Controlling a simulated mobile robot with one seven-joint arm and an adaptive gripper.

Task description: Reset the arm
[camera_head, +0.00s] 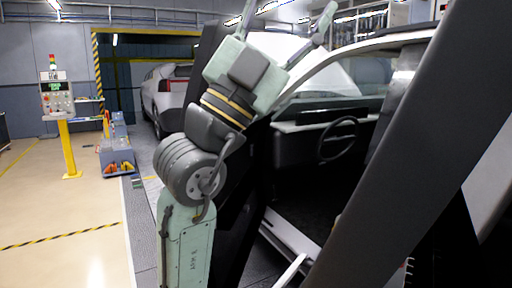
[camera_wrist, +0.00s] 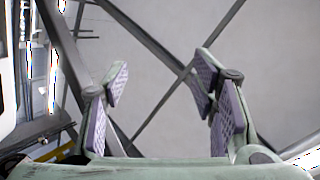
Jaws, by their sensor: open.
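My gripper (camera_head: 288,14) is raised at the top of the head view, at the end of my pale green arm. Its two fingers stand apart and point upward. In the wrist view my gripper (camera_wrist: 163,92) shows its purple padded fingers wide apart, with nothing between them. Behind them are a plain grey surface and dark crossing beams. No object is held.
A car body with an open door side and a steering wheel (camera_head: 338,140) stands close to the right of my arm. Another white car (camera_head: 165,92) is behind left. A control panel (camera_head: 57,98) stands on a yellow post (camera_head: 69,150). The floor (camera_head: 60,205) at left is clear.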

